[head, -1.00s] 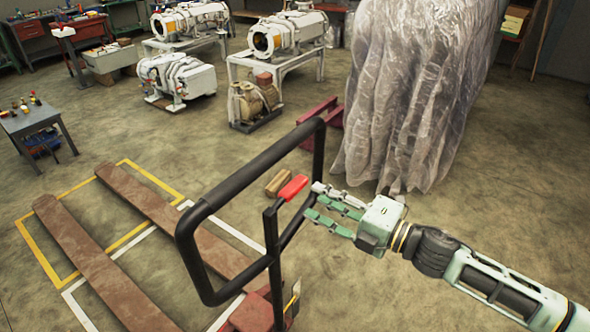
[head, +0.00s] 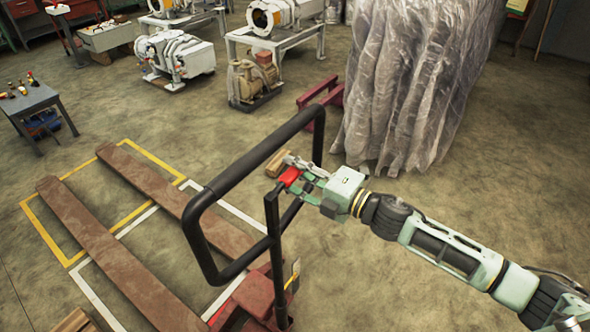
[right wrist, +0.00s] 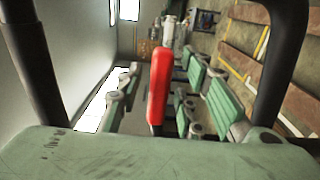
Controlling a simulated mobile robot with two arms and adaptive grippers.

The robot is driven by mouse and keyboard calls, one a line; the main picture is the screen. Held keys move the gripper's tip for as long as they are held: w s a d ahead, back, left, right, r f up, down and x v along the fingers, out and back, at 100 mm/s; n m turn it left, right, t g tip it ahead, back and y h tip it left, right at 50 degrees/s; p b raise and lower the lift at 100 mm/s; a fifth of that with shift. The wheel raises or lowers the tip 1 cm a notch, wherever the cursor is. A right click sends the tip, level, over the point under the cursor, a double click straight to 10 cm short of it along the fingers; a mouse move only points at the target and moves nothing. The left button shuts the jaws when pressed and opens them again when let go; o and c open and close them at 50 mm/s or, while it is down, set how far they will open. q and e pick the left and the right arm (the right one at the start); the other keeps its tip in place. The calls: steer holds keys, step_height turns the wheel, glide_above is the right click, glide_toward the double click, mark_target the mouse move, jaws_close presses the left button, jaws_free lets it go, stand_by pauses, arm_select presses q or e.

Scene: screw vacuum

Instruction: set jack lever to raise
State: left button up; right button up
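The pallet jack's black handle loop (head: 203,232) stands in the middle of the head view, above the red jack body (head: 252,296). The red jack lever (head: 289,176) sits at the top of a black post inside the loop. My right gripper (head: 301,175) reaches it from the right. In the right wrist view the red lever (right wrist: 158,85) stands between the spread green fingers, with gaps visible on both sides. The right gripper is open around the lever; contact is hard to tell. My left gripper is not in view.
The jack's brown forks (head: 100,250) extend to the left over yellow and white floor markings. A plastic-draped stack (head: 410,90) stands behind my right arm. The floor at right is clear.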

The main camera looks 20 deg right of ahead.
steer(key=shift+c, duration=0.3)
jaws_close()
step_height(320, 180, down, 2)
steer(key=m, duration=0.2)
steer(key=shift+f+m, duration=0.15)
steer(key=shift+m, duration=0.15)
steer(key=shift+f+m, duration=0.35)
steer(key=shift+m, duration=0.25)
steer(key=shift+o, duration=0.3)
jaws_free()
